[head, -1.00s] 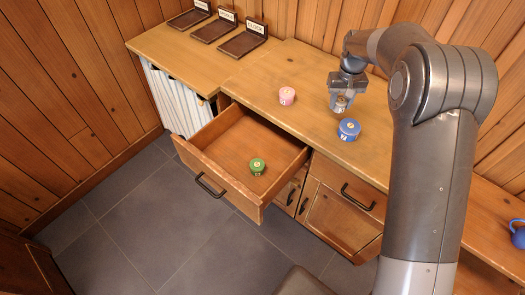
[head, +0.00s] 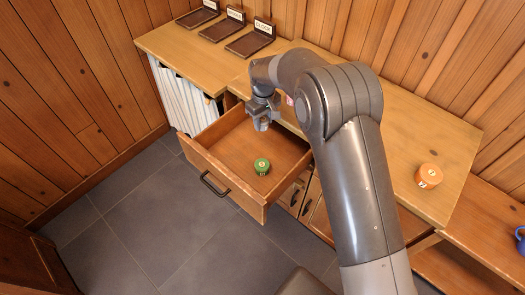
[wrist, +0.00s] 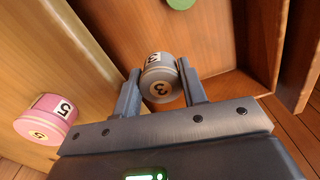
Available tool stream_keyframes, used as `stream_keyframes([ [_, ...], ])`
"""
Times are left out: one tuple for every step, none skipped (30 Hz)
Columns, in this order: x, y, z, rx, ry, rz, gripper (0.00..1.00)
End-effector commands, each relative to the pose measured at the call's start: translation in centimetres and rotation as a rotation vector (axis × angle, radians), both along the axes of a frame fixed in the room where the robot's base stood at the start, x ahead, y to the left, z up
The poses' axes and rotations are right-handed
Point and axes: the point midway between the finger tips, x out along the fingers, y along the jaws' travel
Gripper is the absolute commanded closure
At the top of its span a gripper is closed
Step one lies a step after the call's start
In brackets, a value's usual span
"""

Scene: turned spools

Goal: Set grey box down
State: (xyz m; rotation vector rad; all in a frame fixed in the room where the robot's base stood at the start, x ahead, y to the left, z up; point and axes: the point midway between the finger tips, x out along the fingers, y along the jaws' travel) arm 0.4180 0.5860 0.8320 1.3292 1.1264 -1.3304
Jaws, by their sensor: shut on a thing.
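The grey box, a small round tub marked 3 (wrist: 160,82), is held between the two fingers of my gripper (wrist: 158,88) in the wrist view. In the head view my gripper (head: 262,122) hangs over the back part of the open wooden drawer (head: 225,145). The grey box is hard to make out there. It appears held up, clear of the drawer floor, though the exact height cannot be told.
A green tub (head: 262,166) stands in the drawer, nearer the front. A pink tub (wrist: 47,118) stands on the counter (head: 400,130), mostly hidden in the head view. An orange tub (head: 429,176) is at the counter's right. Three labelled dark trays (head: 250,43) stand at back left.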

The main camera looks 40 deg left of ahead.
Motion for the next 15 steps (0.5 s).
stream_keyframes([
  [0.0, -0.9, -0.7, -0.002, 0.002, -0.006, 0.83],
  [0.0, -1.3, -1.2, -0.002, 0.002, -0.008, 0.83],
  [-0.1, -1.9, -1.8, -0.002, 0.002, -0.011, 0.83],
  [-0.1, -2.4, -2.2, -0.002, 0.001, -0.015, 0.83],
  [-0.2, -2.9, -2.6, -0.003, 0.002, -0.018, 0.83],
  [-0.2, -3.4, -3.2, -0.002, 0.002, -0.021, 0.83],
  [-0.3, -3.9, -3.5, -0.003, 0.002, -0.022, 0.83],
  [-0.3, -4.2, -3.8, -0.001, 0.001, -0.024, 0.83],
  [-0.4, -4.6, -4.2, -0.002, 0.001, -0.026, 0.83],
  [-0.4, -4.8, -4.4, -0.001, 0.001, -0.027, 0.83],
  [-0.5, -4.9, -4.5, 0.000, 0.001, -0.028, 0.83],
  [-0.6, -4.9, -4.8, 0.000, 0.001, -0.029, 0.83],
  [-0.7, -4.8, -5.0, 0.000, 0.001, -0.029, 0.83],
  [-0.9, -4.6, -5.3, 0.000, 0.001, -0.028, 0.83],
  [-1.2, -4.1, -5.7, 0.000, 0.001, -0.027, 0.83],
])
